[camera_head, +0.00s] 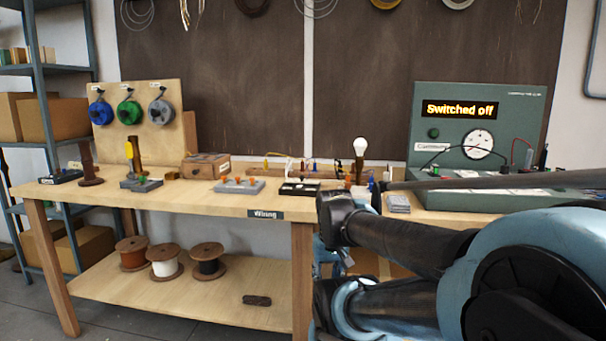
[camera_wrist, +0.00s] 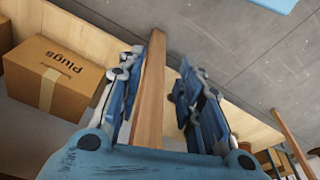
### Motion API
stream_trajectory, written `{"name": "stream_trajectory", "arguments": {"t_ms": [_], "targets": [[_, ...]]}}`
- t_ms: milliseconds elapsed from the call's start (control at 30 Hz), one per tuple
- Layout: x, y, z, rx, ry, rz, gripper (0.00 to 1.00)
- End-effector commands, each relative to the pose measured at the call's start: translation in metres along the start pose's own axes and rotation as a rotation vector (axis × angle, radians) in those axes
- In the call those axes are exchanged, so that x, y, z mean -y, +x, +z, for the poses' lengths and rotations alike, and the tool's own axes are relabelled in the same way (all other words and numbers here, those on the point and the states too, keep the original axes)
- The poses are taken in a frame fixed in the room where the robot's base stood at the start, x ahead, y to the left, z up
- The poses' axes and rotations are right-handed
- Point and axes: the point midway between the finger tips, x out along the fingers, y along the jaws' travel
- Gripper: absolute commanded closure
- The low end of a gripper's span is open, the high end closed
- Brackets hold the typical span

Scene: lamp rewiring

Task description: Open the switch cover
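I cannot tell for sure which part is the switch cover. A small black unit with pale parts (camera_head: 299,188) lies near the front edge of the bench, and a grey block with orange pieces (camera_head: 240,186) lies left of it. Both are small in the head view. My gripper (camera_wrist: 161,64) shows in the wrist view with its two blue fingers apart and nothing held. It points down past the bench, and a wooden leg (camera_wrist: 150,90) shows behind the gap between the fingers. In the head view my arm hides most of the gripper, below the bench top.
The wooden bench (camera_head: 190,200) carries a green test panel (camera_head: 480,120) reading "Switched off", a lit-looking white bulb (camera_head: 360,146) and a spool board (camera_head: 137,118). Wire spools (camera_head: 165,260) stand on the lower shelf. A "Plugs" carton (camera_wrist: 52,78) is left of my gripper.

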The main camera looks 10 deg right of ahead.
Motion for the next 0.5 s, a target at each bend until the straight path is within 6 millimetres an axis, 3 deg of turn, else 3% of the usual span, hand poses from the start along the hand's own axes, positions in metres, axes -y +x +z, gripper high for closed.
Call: {"name": "stream_trajectory", "arguments": {"t_ms": [167,267,367,500], "targets": [[0.000,0.000,0.000,0.000,0.000,0.000,0.62],[0.000,-0.010,0.004,-0.012,-0.006,-0.002,0.62],[0.001,-0.025,-0.011,-0.012,-0.029,-0.012,0.62],[0.004,-0.061,-0.050,-0.015,-0.094,-0.036,0.62]]}}
